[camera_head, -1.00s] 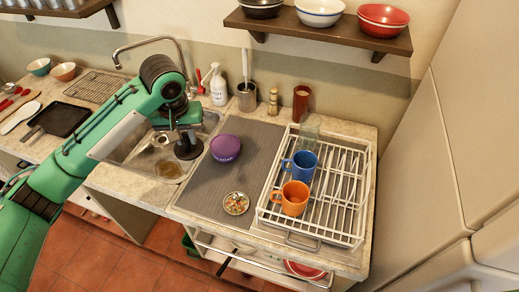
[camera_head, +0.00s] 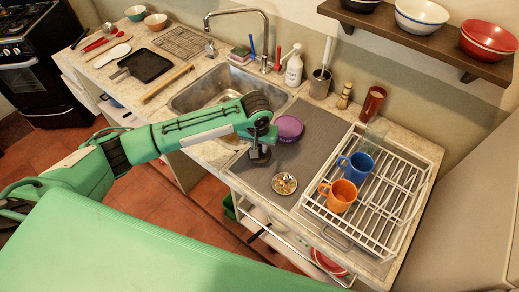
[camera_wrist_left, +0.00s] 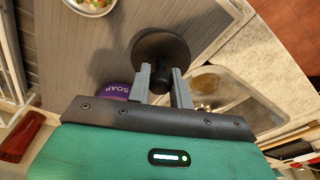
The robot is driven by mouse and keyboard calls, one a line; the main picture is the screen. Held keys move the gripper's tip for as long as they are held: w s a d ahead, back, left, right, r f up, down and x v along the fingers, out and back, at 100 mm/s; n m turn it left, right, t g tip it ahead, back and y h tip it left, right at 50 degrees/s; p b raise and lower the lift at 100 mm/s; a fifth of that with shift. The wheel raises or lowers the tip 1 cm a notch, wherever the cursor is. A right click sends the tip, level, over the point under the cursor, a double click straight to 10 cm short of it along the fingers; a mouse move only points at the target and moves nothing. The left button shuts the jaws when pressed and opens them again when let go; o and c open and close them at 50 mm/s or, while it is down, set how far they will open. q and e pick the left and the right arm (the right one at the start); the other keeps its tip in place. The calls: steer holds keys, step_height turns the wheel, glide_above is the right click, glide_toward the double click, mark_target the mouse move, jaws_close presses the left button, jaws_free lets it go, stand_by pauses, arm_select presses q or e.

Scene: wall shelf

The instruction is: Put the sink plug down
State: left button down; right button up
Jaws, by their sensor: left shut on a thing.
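The sink plug (camera_wrist_left: 160,50) is a dark round disc with a short stem. My left gripper (camera_wrist_left: 162,84) is shut on the stem in the left wrist view. In the head view the plug (camera_head: 260,156) hangs below my left gripper (camera_head: 261,143), over the left front part of the grey mat (camera_head: 310,130). I cannot tell whether the plug touches the mat. The sink (camera_head: 215,88) is to the left, behind my arm. My right gripper is not in view.
A purple soap bowl (camera_head: 290,128) stands just behind the plug, and a small dish of food scraps (camera_head: 284,183) stands in front right. A white dish rack (camera_head: 385,205) holds a blue mug (camera_head: 356,165) and an orange mug (camera_head: 339,195). Bare mat lies between bowl and rack.

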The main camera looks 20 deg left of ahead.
arm_select(q)
step_height(320, 180, down, 3)
steer(key=shift+f+p, duration=0.15)
steer(key=shift+p, duration=0.15)
steer(key=shift+f, duration=0.15)
steer(key=c, duration=1.3)
jaws_free()
steer(key=shift+o, duration=0.2)
step_height(320, 180, up, 12)
steer(key=s+b, duration=0.1)
steer(key=b, duration=0.1)
steer(key=shift+s, duration=0.4)
steer(key=shift+d, duration=0.15)
